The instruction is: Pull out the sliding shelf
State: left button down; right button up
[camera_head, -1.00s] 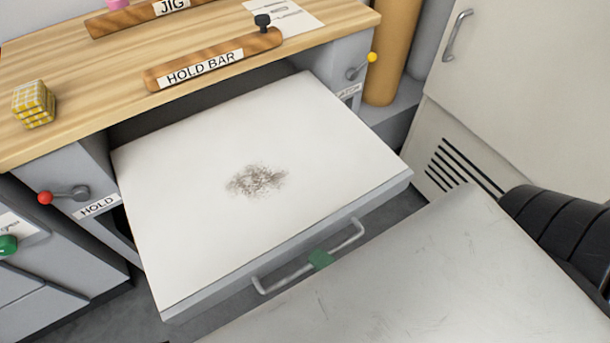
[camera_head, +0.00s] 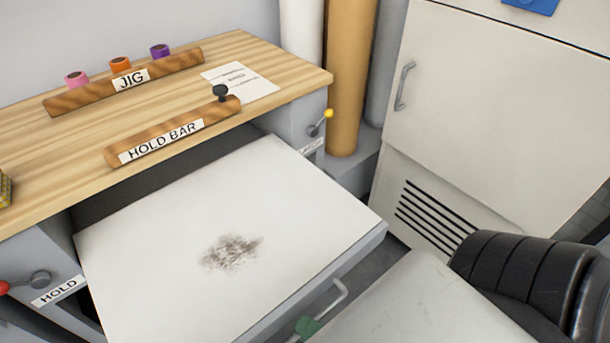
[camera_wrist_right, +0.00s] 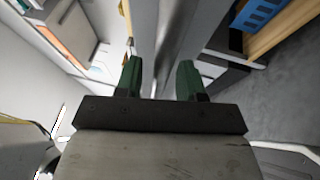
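The sliding shelf (camera_head: 300,205) is a white board with a dark smudge. It stands well out of the opening under the wooden worktop. Its metal handle (camera_head: 340,292) is on the grey front edge; the lower left part is cut off in the head view. My right gripper (camera_head: 306,327) is at the middle of the handle, where one green fingertip shows. My left gripper is not in view.
The worktop (camera_head: 60,140) carries a JIG rack (camera_head: 120,88), a HOLD BAR (camera_head: 175,132) and a paper sheet. A yellow-knobbed lever (camera_head: 320,122) and red-knobbed lever (camera_head: 38,280) flank the opening. A pale cabinet (camera_head: 490,120) and brown roll (camera_head: 350,75) stand at the right.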

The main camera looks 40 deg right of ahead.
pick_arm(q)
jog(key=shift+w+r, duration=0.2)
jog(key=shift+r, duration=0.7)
pick_arm(e)
jog(key=v, duration=1.1)
jog(key=shift+w, duration=0.1)
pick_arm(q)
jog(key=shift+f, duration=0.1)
